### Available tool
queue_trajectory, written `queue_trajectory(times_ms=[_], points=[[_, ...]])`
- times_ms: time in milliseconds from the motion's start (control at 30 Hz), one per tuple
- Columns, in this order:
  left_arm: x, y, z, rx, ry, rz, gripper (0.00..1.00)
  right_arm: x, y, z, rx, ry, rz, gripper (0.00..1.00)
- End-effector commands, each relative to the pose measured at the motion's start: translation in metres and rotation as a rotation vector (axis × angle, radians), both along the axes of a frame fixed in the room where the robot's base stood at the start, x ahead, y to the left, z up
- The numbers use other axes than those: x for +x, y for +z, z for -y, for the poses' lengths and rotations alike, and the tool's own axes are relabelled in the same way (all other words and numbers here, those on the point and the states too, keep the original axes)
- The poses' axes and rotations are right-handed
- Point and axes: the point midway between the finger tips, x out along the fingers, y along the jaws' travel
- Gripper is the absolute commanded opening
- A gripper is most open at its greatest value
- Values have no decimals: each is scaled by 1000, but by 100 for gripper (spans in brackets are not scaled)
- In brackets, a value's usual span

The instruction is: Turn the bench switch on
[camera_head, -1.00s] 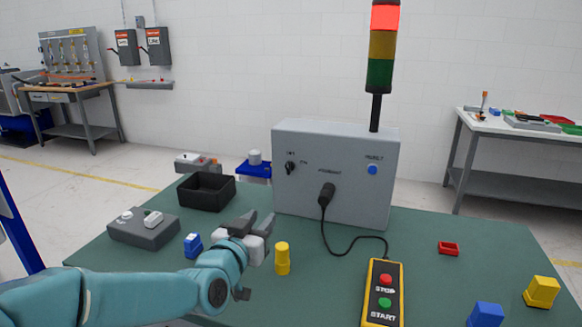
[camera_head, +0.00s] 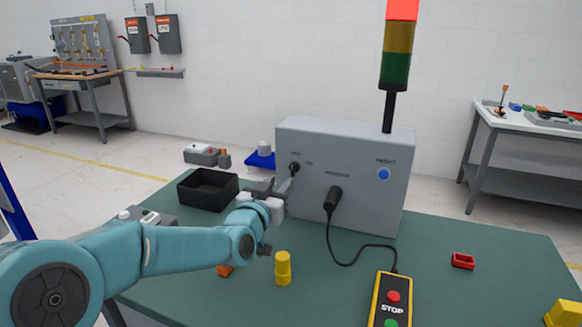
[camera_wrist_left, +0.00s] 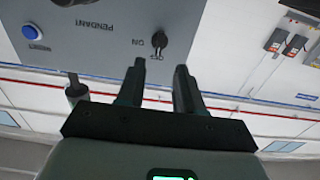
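The bench switch (camera_head: 294,167) is a small black knob at the upper left of the grey control box (camera_head: 345,150). In the left wrist view the knob (camera_wrist_left: 160,42) shows upside down, with "ON" and "OFF" lettering beside it. My left gripper (camera_head: 283,188) is just in front of the box, slightly below and left of the switch. Its two dark fingers (camera_wrist_left: 160,75) are apart, with nothing between them, and point towards the knob. They appear short of it; contact cannot be made out. My right gripper is not in view.
A light tower (camera_head: 397,50) above the box glows red. A black plug (camera_head: 334,197) with a cable runs to the yellow pendant (camera_head: 390,300). A blue button (camera_head: 383,174) is at the box's right. A black bin (camera_head: 207,191) and yellow piece (camera_head: 283,268) are near my left arm.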

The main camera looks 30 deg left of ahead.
Motion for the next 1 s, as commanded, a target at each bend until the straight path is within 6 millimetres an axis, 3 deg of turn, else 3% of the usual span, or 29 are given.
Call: queue_trajectory(times_ms=[100,333,500,767,900,1000], points=[[29,1,-6,0,-1,-2,36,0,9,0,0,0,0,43],[68,1,-16,-1,0,-1,36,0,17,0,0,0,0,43],[80,0,-19,-1,0,-1,36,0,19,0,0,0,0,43],[82,0,-19,-1,0,-1,36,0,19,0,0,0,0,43],[82,0,-19,-1,0,-1,0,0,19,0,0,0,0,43],[82,0,-19,-1,0,0,0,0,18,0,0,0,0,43]])
